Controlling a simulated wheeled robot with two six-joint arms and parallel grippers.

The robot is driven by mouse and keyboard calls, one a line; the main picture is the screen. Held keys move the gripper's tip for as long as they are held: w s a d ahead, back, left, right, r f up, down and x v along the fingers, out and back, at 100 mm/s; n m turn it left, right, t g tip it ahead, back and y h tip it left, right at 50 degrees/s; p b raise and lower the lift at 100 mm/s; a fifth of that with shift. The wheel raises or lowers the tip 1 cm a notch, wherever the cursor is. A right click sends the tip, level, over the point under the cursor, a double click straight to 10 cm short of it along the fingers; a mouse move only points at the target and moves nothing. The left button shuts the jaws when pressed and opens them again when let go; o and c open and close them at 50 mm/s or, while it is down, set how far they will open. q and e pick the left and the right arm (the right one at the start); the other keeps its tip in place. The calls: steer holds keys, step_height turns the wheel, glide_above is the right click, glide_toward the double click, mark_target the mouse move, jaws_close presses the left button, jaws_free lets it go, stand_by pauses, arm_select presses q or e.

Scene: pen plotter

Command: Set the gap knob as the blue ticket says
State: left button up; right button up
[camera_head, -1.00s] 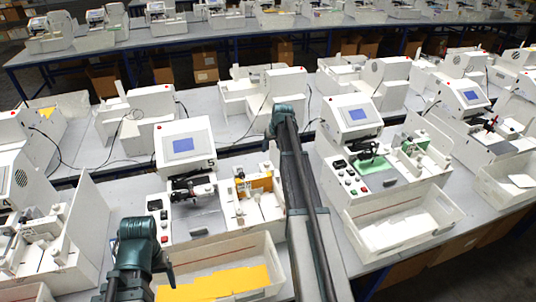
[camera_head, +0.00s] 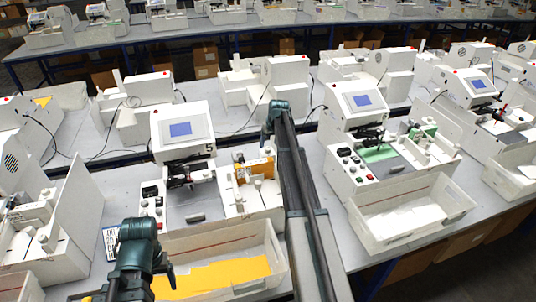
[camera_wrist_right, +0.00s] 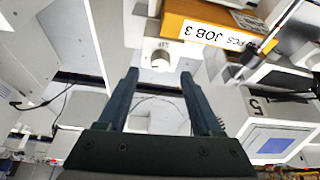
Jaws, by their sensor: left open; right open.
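My right gripper (camera_wrist_right: 160,95) is open and empty in the right wrist view. A round pale knob (camera_wrist_right: 160,55) on a white block lies beyond its fingertips, apart from them; its small marking is unreadable. In the head view my right gripper (camera_head: 267,143) is above the right side of the machine marked 5 (camera_head: 178,128). My left gripper (camera_head: 168,268) is open over the left end of that machine's front bin. A white card with a bluish edge (camera_head: 110,241) shows behind my left wrist, partly hidden; its writing is too small to read.
An orange stack labelled JOB 3 (camera_wrist_right: 215,38) stands beside the knob. The front bin (camera_head: 185,240) holds yellow sheets. A similar machine with green material (camera_head: 378,153) stands at the right. White partition panels (camera_head: 82,215) stand at the left.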

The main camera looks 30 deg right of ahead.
mark_target(268, 147)
steer(key=b+x, duration=0.2)
steer(key=x, duration=0.1)
steer(key=shift+w+f, duration=0.15)
steer(key=shift+f, duration=0.2)
arm_select(q)
step_height(268, 147, down, 4)
steer(key=shift+r, duration=0.25)
arm_select(e)
jaws_close()
